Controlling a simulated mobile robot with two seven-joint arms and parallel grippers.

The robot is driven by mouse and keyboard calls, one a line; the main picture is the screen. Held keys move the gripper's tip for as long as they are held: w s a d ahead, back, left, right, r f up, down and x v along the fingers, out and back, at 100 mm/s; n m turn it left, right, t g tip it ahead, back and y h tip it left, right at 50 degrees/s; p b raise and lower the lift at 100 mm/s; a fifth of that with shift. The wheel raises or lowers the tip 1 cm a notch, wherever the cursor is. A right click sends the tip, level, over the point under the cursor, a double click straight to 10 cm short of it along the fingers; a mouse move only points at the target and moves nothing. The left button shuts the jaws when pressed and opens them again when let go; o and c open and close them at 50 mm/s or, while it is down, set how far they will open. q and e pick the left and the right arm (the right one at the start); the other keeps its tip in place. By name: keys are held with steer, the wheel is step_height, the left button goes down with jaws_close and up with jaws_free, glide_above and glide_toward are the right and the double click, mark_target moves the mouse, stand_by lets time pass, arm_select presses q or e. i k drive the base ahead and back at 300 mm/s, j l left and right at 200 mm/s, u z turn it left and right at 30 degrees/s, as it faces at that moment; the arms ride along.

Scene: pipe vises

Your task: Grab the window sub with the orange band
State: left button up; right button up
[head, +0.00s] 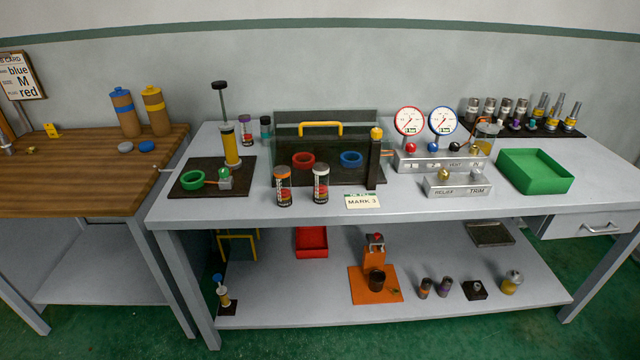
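A window sub with an orange band (283,185) stands upright on the grey metal bench, near its front edge and left of centre. It has a dark base with a pale and red pattern low on its side. A similar sub with a whitish band (320,184) stands just to its right, a small gap apart. Two more small cylinders stand farther back, one with a purple top (245,131) and one with a teal top (266,127). Neither of my grippers is in view.
A clear-fronted box with a yellow handle (321,128) stands behind the subs. A MARK 3 card (362,201) lies to their right. A black mat with a green ring clamp (193,179) and a yellow pump column (231,145) is to the left. A green tray (535,171) sits right.

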mark_target(281, 173)
steer(key=i+j+z, duration=0.15)
steer(key=z, duration=0.2)
steer(key=i+j+z, duration=0.15)
steer(key=j+z, duration=0.6)
steer(key=i+l, duration=0.05)
